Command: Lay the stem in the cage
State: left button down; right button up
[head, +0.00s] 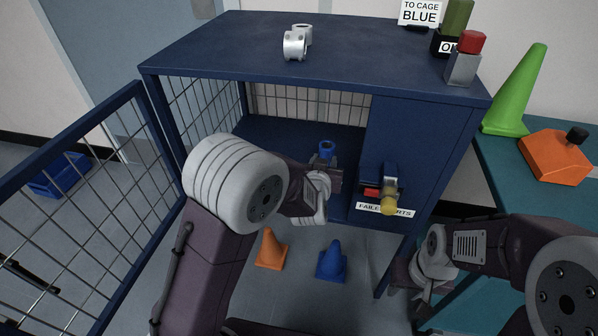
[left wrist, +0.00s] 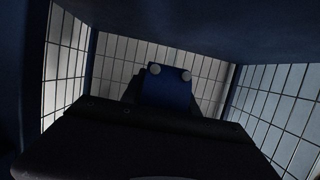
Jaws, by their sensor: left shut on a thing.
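The blue stem (head: 327,149) is held in my left gripper (head: 325,163), just inside the open front of the dark blue cage (head: 300,106). In the left wrist view the blue stem (left wrist: 167,88) shows as a blue block with two pale round ends, between dark fingers, with mesh walls around it. The stem's lower part is hidden by the gripper, and I cannot tell whether it touches the cage floor. The cage's mesh door (head: 75,200) stands open at the left. My right gripper (head: 425,285) is low at the right, outside the cage; its fingers are unclear.
A silver clamp part (head: 295,45) lies on the cage top. A red-topped grey block (head: 464,62) stands at its right edge. Orange (head: 270,250) and blue (head: 332,261) cones stand below.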

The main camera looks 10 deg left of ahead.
pick_arm(q)
jog(key=shift+r, duration=0.15)
jog(key=shift+a, duration=0.25)
jog(key=w+a+f+b, duration=0.2)
jog(key=a, duration=0.1)
jog(key=w+a+f+b, duration=0.2)
jog(key=a, duration=0.1)
jog(key=w+a+f+b, duration=0.2)
jog(key=a+f, duration=0.1)
jog(key=shift+a+b, duration=0.15)
jog(key=shift+b, duration=0.15)
jog(key=shift+a, duration=0.15)
notch_tip(320, 180, down, 4)
jog(key=b, duration=0.3)
jog(key=shift+f, duration=0.1)
jog(key=shift+r, duration=0.2)
jog(key=shift+f, duration=0.2)
jog(key=c, duration=0.9)
grip_release()
